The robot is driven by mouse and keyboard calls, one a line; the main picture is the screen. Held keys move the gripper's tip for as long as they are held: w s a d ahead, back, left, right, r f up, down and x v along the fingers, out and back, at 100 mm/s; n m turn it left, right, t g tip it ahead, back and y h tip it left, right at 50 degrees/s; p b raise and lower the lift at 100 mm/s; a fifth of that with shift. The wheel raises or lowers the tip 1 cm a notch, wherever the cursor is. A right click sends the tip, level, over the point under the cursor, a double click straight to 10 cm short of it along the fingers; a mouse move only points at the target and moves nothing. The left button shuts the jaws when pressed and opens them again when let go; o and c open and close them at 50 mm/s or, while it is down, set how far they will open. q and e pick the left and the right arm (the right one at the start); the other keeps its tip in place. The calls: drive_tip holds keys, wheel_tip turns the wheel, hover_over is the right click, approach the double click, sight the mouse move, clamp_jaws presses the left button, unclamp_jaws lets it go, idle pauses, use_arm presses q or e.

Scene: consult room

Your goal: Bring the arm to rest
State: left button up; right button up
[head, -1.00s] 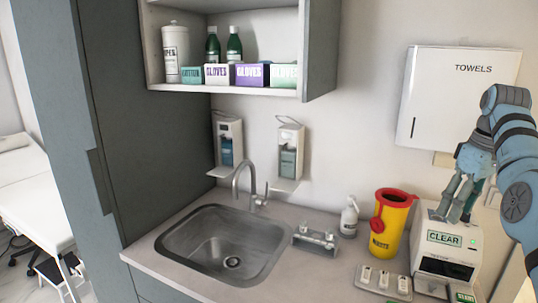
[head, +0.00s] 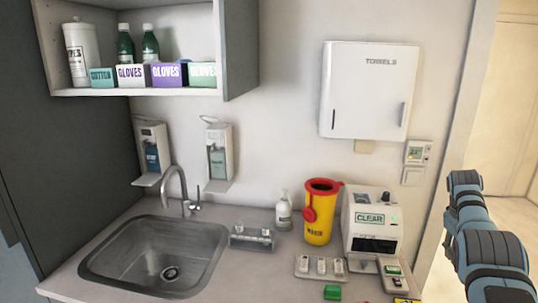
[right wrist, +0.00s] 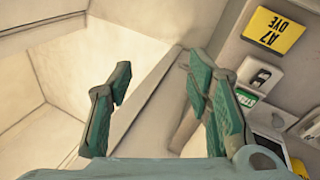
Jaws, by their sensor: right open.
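My right arm (head: 480,235) stands at the right edge of the head view, right of the counter and in front of the doorway side. Its gripper is not clearly visible there. In the right wrist view my right gripper (right wrist: 160,100) shows its green-padded fingers spread apart with nothing between them. Pale wall and floor surfaces lie behind the fingers, and the counter items are off to the right. My left gripper is not in view.
The counter holds a sink (head: 160,255), a yellow sharps bin (head: 320,220), a white device (head: 372,225) marked CLEAR, a test tray (head: 320,268) and a green block (head: 333,293). A yellow A7 DYE card (right wrist: 273,33) shows in the wrist view. A towel dispenser (head: 368,90) hangs above.

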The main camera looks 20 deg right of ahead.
drive_tip(key=s+d+f+n+h, duration=0.25)
drive_tip(key=s+d+f, duration=0.25)
drive_tip(key=f, duration=0.3)
drive_tip(key=s+d+f+n+h, duration=0.1)
drive_tip(key=s+d+f+h, duration=0.35)
drive_tip(key=f, duration=0.45)
drive_tip(key=s+a+f+n+t+y, duration=0.1)
drive_tip(key=s+f+n+t, duration=0.1)
drive_tip(key=s+f, duration=0.3)
drive_tip(key=s+a+f+n+t, duration=0.2)
drive_tip(key=s+f+n, duration=0.15)
drive_tip(key=s, duration=0.35)
drive_tip(key=s+a+f+m+g+y, duration=0.1)
drive_tip(key=s+a+f+y, duration=0.1)
drive_tip(key=a+f, duration=0.75)
drive_tip(key=s+a+f+m+y, duration=0.2)
drive_tip(key=s+a+f, duration=0.1)
drive_tip(key=a+f, duration=0.7)
drive_tip(key=s+a+f+m+y, duration=0.1)
drive_tip(key=a+f, duration=0.3)
drive_tip(key=a, duration=1.2)
drive_tip(key=s+a+f+y, duration=0.1)
drive_tip(key=a+f+y, duration=0.3)
drive_tip(key=a, duration=1.2)
drive_tip(key=shift+s+f+m+g, duration=0.2)
drive_tip(key=shift+s+m+g, duration=0.1)
drive_tip(key=shift+m+g, duration=0.1)
